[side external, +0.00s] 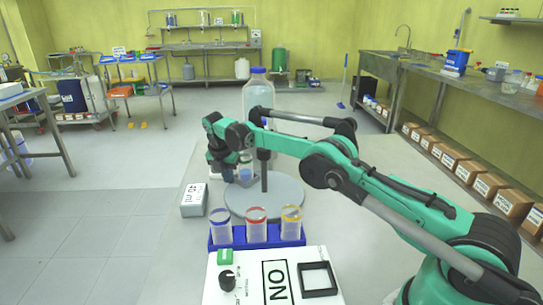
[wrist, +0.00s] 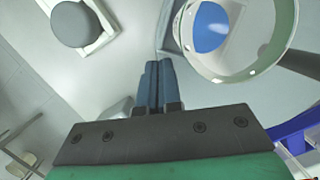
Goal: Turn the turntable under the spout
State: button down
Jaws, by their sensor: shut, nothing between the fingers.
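The turntable (side external: 285,200) is a round light-grey disc on the worktop, partly hidden behind my arm. A dark upright post (side external: 264,176) stands at its middle. A clear vessel with blue in it (side external: 245,171) is on the disc's left part, close to my gripper. My gripper (side external: 229,176) is pointed down at the disc's left edge. In the wrist view its fingers (wrist: 154,85) are shut with nothing between them, and a clear round vessel (wrist: 236,72) with a blue patch is just right of them. I cannot tell whether the fingers touch anything. I cannot pick out the spout.
A white box with a knob (side external: 238,290) is nearer still. A small white labelled box (side external: 194,203) lies to the left. A tall blue-capped bottle (side external: 258,92) stands behind.

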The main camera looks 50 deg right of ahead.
jog(key=shift+w+d, duration=0.1)
jog(key=shift+d, duration=0.2)
dwell(0.6)
